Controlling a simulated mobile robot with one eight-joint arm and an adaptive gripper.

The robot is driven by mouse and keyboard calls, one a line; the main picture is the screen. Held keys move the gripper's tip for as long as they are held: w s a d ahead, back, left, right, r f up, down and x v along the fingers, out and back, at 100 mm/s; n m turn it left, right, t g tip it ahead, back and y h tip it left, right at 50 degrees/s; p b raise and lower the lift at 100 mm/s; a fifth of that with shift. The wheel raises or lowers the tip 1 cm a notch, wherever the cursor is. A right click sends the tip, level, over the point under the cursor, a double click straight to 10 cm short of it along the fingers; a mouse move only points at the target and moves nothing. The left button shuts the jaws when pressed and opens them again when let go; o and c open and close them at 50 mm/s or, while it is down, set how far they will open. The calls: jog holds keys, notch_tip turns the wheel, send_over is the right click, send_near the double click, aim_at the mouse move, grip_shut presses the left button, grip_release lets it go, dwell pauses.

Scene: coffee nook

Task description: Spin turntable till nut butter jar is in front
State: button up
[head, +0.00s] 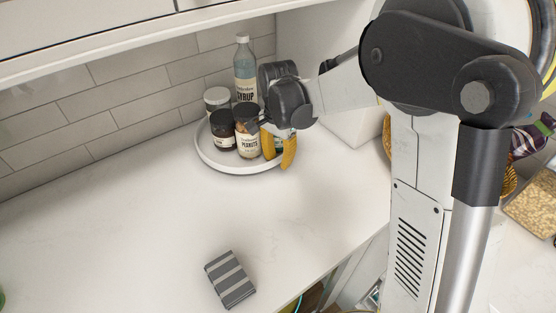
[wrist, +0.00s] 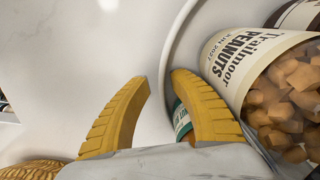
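The white round turntable (head: 208,158) stands on the counter near the tiled wall, and its rim (wrist: 174,38) shows in the wrist view. My gripper (head: 278,163) is at its front right edge, with yellow fingers apart and nothing gripped. In the wrist view my gripper (wrist: 160,80) has one finger on either side of the rim; contact is unclear. A peanuts jar (head: 248,146) stands at the turntable's front, left of my fingers. A dark jar (head: 223,143) is beside it. A teal-labelled jar (wrist: 183,124) is mostly hidden behind a finger. I cannot tell which is the nut butter jar.
A syrup bottle (head: 244,72) and a white-lidded jar (head: 216,98) stand at the turntable's back. A grey striped cloth or pad (head: 230,279) lies near the counter's front edge. The counter left of the turntable is clear. A wicker basket (head: 387,138) is at right, partly behind my arm.

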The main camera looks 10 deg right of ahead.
aim_at(251, 168)
grip_shut()
jog(key=shift+s+a, duration=0.1)
jog(key=shift+a, duration=0.05)
jog(key=shift+s+a+m+p, duration=0.15)
jog(key=shift+s+a+m, duration=0.2)
jog(key=shift+a+m, duration=0.5)
jog(key=shift+s+a+m+p, duration=0.15)
jog(key=shift+s+a+m, duration=0.15)
jog(key=shift+a+m, duration=0.5)
jog(key=shift+s+a+m, duration=0.2)
jog(key=shift+a+m, duration=1.15)
jog(key=shift+a, duration=0.8)
